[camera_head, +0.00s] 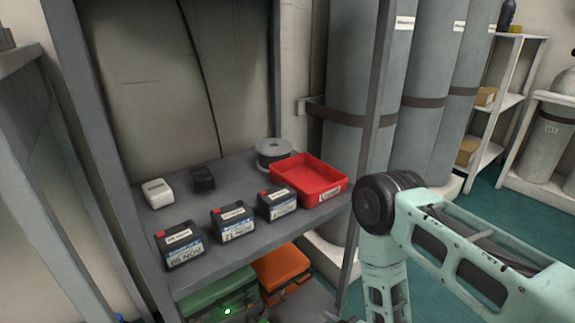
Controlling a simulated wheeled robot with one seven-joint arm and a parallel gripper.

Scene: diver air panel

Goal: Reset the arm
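My teal arm (465,255) shows at the lower right, with its dark round joint (388,202) beside the right front post of the shelf. One link runs down from this joint and leaves the bottom edge of the picture. The other link runs off to the lower right. My gripper is not in view, so I cannot see its fingers or whether it holds anything.
The grey shelf (225,185) bears several labelled batteries (234,224), a red tray (309,181), a grey spool (274,153) and a white box (157,193). Green (218,298) and orange (281,268) cases sit below. Tall cylinders (362,65) stand behind. Green floor (495,215) shows at right.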

